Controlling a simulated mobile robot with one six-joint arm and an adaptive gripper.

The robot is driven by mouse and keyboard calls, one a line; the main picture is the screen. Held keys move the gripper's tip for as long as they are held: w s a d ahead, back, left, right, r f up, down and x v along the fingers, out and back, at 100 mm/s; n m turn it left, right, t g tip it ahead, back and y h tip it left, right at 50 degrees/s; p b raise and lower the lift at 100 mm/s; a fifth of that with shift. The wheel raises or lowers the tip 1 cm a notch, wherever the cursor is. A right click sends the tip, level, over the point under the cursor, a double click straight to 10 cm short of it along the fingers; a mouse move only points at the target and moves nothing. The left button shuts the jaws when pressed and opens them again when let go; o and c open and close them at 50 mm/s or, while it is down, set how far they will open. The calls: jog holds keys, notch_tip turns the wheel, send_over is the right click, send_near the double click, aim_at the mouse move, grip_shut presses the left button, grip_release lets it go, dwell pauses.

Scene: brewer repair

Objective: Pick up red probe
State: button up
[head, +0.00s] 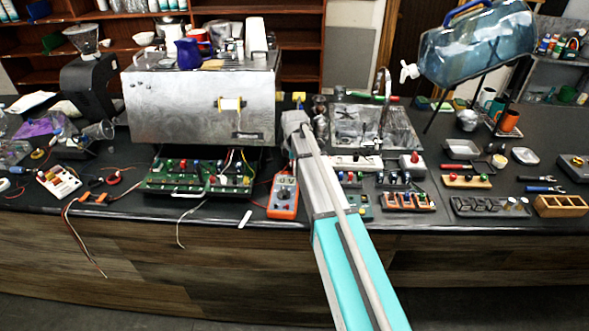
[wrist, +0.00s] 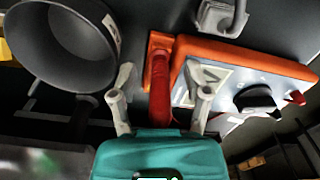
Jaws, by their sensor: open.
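The red probe (wrist: 160,88) shows in the wrist view as a red rod beside the left edge of the orange multimeter (wrist: 240,72). My gripper (wrist: 158,78) is open, with one finger on each side of the probe in the picture. I cannot tell whether either finger touches it. In the head view the multimeter (head: 283,197) stands near the counter's front edge, below the end of my arm. My gripper's fingers and the probe cannot be made out there.
A dark round cup-like thing (wrist: 65,42) is close on the left in the wrist view. In the head view, the metal brewer (head: 170,105) and a green circuit board (head: 170,178) are left of the multimeter. Switch blocks (head: 407,201) crowd the right.

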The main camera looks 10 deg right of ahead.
grip_shut()
dwell(0.4)
jog(key=shift+r, duration=0.2)
notch_tip(320, 180, up, 3)
jog(key=p, duration=0.3)
jog(key=s+r+p, duration=0.9)
jog(key=s+p, duration=0.1)
jog(key=s, duration=0.4)
jog(key=shift+r, duration=0.3)
jog(key=shift+f, duration=0.15)
